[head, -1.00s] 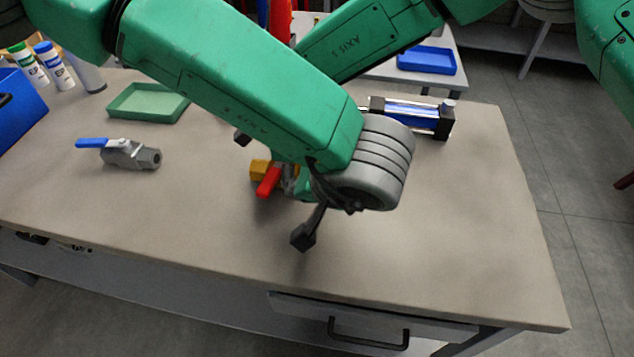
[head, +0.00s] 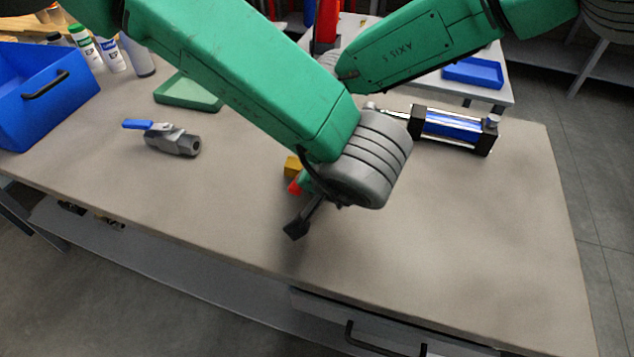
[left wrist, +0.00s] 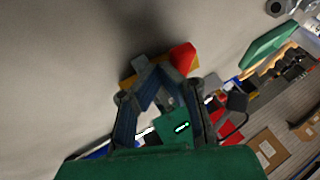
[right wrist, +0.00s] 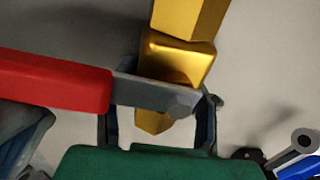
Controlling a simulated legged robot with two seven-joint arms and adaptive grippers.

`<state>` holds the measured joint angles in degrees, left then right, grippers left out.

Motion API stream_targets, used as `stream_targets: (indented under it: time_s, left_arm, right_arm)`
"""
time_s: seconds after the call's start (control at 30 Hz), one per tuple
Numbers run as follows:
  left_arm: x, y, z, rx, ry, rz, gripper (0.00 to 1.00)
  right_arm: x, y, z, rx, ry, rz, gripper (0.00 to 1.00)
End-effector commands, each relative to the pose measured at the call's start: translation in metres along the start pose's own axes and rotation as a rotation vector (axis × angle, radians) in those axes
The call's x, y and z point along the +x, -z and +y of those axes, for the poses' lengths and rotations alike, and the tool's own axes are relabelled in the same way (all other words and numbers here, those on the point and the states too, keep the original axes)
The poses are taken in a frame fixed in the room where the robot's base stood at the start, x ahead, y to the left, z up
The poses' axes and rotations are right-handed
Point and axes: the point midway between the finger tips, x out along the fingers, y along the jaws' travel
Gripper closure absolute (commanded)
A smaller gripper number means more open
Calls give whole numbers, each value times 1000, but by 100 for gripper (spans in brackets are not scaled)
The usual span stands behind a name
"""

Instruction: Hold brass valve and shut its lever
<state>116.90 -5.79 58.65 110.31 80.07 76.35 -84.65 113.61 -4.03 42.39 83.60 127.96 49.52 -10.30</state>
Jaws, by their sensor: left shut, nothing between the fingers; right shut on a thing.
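The brass valve (head: 292,166) is on the table, mostly hidden behind my left forearm in the head view. The right wrist view shows its gold body (right wrist: 185,55) close up. Its red lever (right wrist: 55,80) has a grey metal root and lies crosswise to the body, pointing left there. My right gripper (right wrist: 160,108) is shut on the brass body, a finger on each side. My left gripper (left wrist: 153,72) is shut and empty, its tips close beside the red lever (left wrist: 183,58); contact is unclear. A dark left finger (head: 297,228) shows below the lever in the head view.
A grey valve with a blue handle (head: 172,140) lies to the left. A green tray (head: 188,93), a blue bin (head: 40,95) and several bottles stand at the back left. A blue and black cylinder (head: 455,128) lies at the right. The front of the table is clear.

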Motion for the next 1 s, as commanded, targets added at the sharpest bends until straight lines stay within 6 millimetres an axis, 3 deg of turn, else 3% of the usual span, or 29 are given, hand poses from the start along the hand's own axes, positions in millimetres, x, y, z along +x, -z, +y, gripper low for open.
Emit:
stream_targets:
  time_s: [0.37, 1.0]
  left_arm:
    - [3, -2, -12, 85, -55, 44, 100]
    - [28, 2, -59, 533, -345, 272, 100]
  right_arm:
    - [-1, 0, 0, -1, 1, 0, 100]
    - [-1, 0, 0, -1, 1, 0, 100]
